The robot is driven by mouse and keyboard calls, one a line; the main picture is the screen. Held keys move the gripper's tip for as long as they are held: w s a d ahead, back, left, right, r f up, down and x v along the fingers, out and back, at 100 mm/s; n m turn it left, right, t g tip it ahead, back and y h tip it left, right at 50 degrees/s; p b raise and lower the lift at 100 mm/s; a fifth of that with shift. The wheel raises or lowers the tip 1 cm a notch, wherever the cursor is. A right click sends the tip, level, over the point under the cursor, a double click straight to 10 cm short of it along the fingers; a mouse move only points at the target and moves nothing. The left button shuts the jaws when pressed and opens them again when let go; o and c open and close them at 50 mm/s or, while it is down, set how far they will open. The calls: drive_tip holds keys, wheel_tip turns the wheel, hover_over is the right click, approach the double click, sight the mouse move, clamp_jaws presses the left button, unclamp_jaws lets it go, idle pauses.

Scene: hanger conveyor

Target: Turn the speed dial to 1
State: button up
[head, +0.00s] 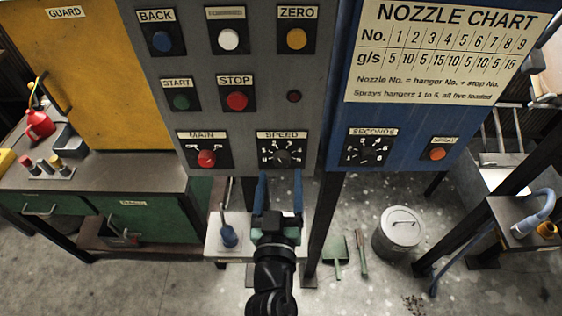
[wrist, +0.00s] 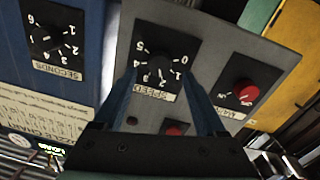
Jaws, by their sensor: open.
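The speed dial (head: 283,158) is a round black knob on a black plate with white numbers, low on the grey panel under a SPEED label. In the wrist view the speed dial (wrist: 160,66) appears upside down, with numbers 0 to 5 around it. I cannot tell surely which number its pointer marks. My gripper (head: 280,175) is open, its two blue fingers pointing up at the dial. In the wrist view my gripper (wrist: 159,74) has one finger on each side of the dial. Whether the fingers touch the knob cannot be told.
The red MAIN switch (head: 206,158) is just left of the dial, and the red STOP button (head: 237,101) is above. A small dark round fitting (head: 294,96) sits above the dial. The blue panel right of it carries the SECONDS dial (head: 370,151).

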sight(281, 163)
drive_tip(key=shift+w+d, duration=0.1)
drive_tip(key=shift+w, duration=1.7)
clamp_jaws()
